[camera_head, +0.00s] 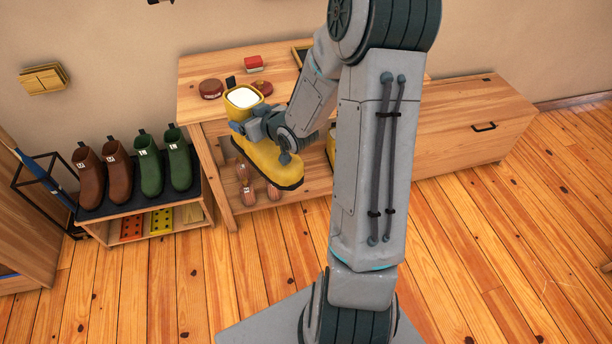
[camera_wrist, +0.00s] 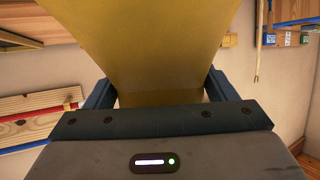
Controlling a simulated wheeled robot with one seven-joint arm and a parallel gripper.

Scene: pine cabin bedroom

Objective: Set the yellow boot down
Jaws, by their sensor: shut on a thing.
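The yellow boot (camera_head: 266,162), with a dark sole and pale lining, hangs upright in the air in front of the wooden bench. My gripper (camera_head: 252,128) is shut on its shaft. In the wrist view, the yellow shaft (camera_wrist: 155,45) fills the space between the two fingers of my gripper (camera_wrist: 157,92). A second yellow item (camera_head: 331,148) shows partly behind my arm, in the bench; I cannot tell what it is.
A low shoe rack (camera_head: 145,200) at left holds a brown pair (camera_head: 90,180) and a green pair (camera_head: 150,172) of boots on top. The bench top (camera_head: 215,72) carries small tins and a red box (camera_head: 253,64). A wooden chest (camera_head: 470,125) stands right; floor is clear there.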

